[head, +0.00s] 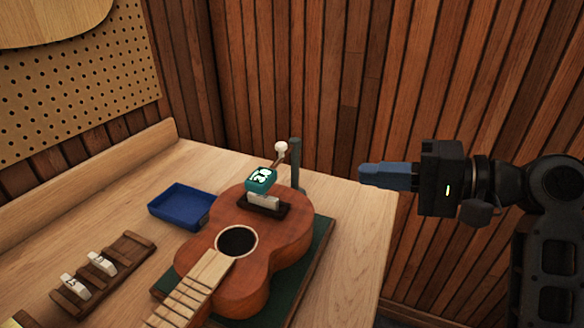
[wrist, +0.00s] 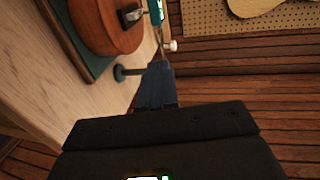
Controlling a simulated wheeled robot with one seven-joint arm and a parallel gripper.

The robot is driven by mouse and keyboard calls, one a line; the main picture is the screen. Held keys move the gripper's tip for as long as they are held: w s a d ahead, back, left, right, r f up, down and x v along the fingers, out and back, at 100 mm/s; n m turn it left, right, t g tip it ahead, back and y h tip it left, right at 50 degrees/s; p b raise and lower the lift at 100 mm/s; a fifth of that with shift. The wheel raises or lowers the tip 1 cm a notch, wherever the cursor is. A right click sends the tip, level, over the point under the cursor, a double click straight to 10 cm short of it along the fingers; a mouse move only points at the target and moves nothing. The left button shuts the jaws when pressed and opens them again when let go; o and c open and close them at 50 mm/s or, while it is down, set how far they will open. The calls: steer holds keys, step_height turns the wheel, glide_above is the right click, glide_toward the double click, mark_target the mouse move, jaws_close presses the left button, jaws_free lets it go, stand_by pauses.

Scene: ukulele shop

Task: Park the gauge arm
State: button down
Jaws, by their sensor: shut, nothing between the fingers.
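The gauge arm has a teal head (head: 261,179) with a lit display and a white knob (head: 281,147) on its upper end. It joins a dark upright post (head: 295,163) behind the ukulele. The teal head is over the ukulele's bridge (head: 264,203), above a pale block there. In the wrist view the white knob (wrist: 172,45) shows just past my fingertips, with the post (wrist: 130,72) to the left. My gripper (head: 363,174) is shut and empty, to the right of the post and apart from the knob in the head view. Its blue fingers (wrist: 158,68) point forward in the wrist view.
The ukulele (head: 287,246) lies on a green mat (head: 320,262). A blue tray (head: 180,206) and a wooden rack (head: 130,245) with white pieces are to its left. A wood-panelled wall stands behind the bench. The bench's right end (head: 372,215) is bare.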

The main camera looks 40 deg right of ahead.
mark_target(275, 168)
steer(key=x, duration=1.4)
steer(key=shift+a+p, duration=0.15)
steer(key=shift+p, duration=0.2)
